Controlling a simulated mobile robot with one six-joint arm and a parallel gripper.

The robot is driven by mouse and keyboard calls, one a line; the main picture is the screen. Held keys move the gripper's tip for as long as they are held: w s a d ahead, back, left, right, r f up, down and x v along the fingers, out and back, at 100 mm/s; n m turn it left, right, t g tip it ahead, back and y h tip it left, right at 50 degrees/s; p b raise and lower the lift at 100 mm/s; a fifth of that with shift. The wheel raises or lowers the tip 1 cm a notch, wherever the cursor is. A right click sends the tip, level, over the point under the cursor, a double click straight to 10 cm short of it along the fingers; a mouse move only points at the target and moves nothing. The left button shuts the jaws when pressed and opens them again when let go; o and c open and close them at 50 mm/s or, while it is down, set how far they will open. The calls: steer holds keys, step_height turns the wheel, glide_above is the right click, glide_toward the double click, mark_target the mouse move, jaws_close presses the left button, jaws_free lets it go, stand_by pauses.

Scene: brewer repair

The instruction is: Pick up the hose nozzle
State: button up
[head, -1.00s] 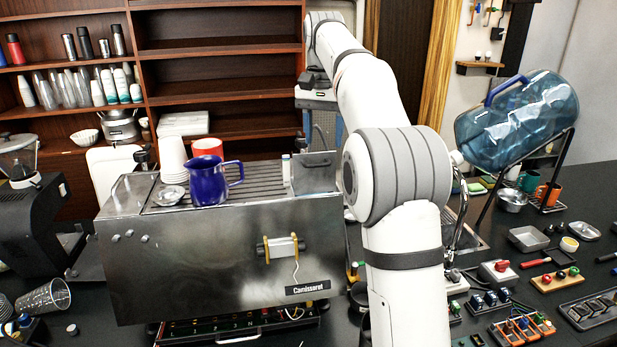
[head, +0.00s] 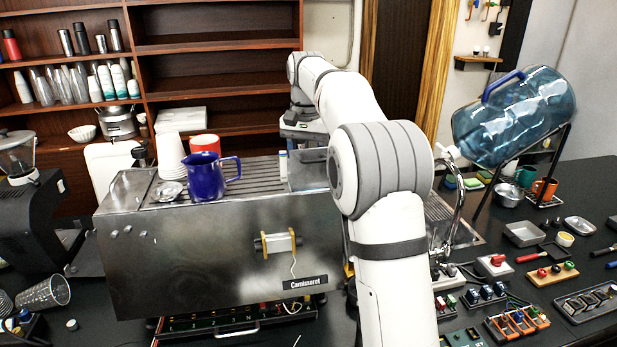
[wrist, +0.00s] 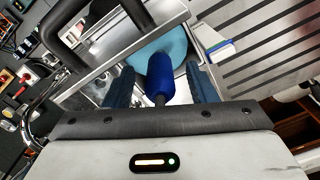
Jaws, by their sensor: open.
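In the wrist view, a blue cylinder with a dark stem (wrist: 160,78), apparently the hose nozzle, stands between the two dark blue fingers of my gripper (wrist: 158,84). The fingers are open, with a gap visible on each side of it. A teal round part (wrist: 178,46) lies behind it, inside a metal bin (wrist: 108,66). In the head view my gripper (head: 303,127) is just above this bin (head: 308,172) at the right end of the coffee machine's top. The nozzle is hidden there.
The coffee machine (head: 225,240) carries a blue pitcher (head: 205,178), white cups (head: 171,158) and a red cup (head: 205,145) left of the bin. A tap (head: 455,215) and water bottle (head: 515,117) stand right of my arm.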

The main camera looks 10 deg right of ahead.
jaws_close()
stand_by(0.5)
